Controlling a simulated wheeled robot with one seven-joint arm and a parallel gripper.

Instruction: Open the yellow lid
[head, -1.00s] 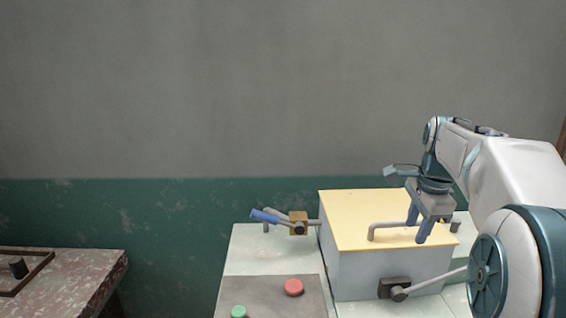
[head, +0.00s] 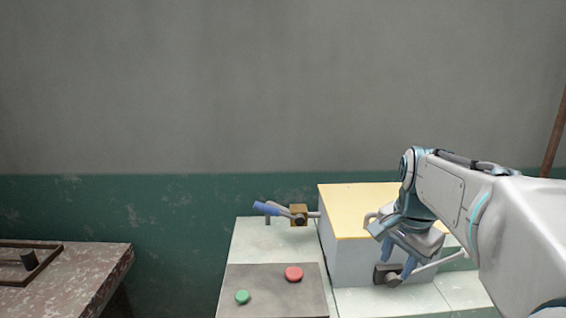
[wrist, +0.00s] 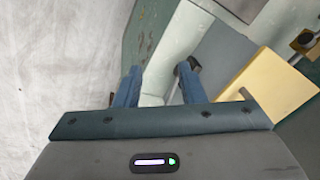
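The yellow lid (head: 350,205) lies flat and shut on a grey box (head: 348,262). Its grey bar handle (head: 369,218) is mostly hidden behind my gripper. My gripper (head: 398,270) is at the box's front side, below lid level, close to a dark block (head: 381,274) with a grey rod on the front face. In the wrist view the lid (wrist: 264,85) is at the right. My two blue fingers (wrist: 162,75) are apart there, and no object is clearly held between them. A dark piece touches or sits just behind the right fingertip; I cannot tell which.
A blue-handled lever on a brass-coloured block (head: 299,214) stands left of the box. A red button (head: 293,273) and a green button (head: 242,297) sit on a grey plate in front. A separate worn table (head: 75,280) is at the left.

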